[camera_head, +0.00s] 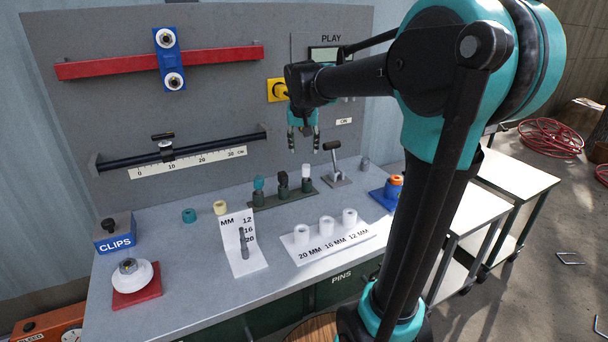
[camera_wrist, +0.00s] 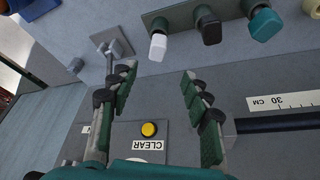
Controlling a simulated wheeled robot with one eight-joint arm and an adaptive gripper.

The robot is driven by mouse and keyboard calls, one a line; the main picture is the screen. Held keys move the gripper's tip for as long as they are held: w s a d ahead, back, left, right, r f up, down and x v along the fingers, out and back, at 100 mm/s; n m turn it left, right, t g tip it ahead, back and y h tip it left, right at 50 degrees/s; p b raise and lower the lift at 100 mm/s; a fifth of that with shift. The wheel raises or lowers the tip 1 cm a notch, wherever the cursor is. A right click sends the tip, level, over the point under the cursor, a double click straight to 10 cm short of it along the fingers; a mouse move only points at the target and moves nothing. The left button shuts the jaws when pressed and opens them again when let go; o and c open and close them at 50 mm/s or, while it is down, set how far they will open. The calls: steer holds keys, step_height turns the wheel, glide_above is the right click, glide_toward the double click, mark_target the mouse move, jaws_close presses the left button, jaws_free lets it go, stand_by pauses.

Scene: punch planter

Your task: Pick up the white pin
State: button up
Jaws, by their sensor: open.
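The white pin (camera_head: 306,171) stands upright at the right end of a dark green rack (camera_head: 270,200) on the bench, beside a black pin (camera_head: 283,180) and a teal pin (camera_head: 258,184). In the wrist view the white pin (camera_wrist: 158,46) hangs at the top middle, with the black pin (camera_wrist: 209,30) and teal pin (camera_wrist: 264,24) to its right. My gripper (camera_head: 304,148) points down above the rack, near the white pin, and is apart from it. In the wrist view my gripper (camera_wrist: 158,76) is open and nothing shows between its fingers.
A grey lever (camera_head: 333,158) stands just right of the rack. A white card (camera_head: 330,243) with several white sleeves lies in front. The back panel (camera_head: 210,115) rises close behind, with a ruler rail (camera_head: 190,162) and a yellow CLEAR button (camera_wrist: 149,129).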

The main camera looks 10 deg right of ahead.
mark_target(306, 166)
steer(key=x, duration=1)
steer(key=shift+w+d+f, duration=0.1)
steer(key=shift+d+f, duration=0.1)
steer(key=shift+f, duration=0.1)
steer(key=shift+c, duration=0.6)
jaws_close()
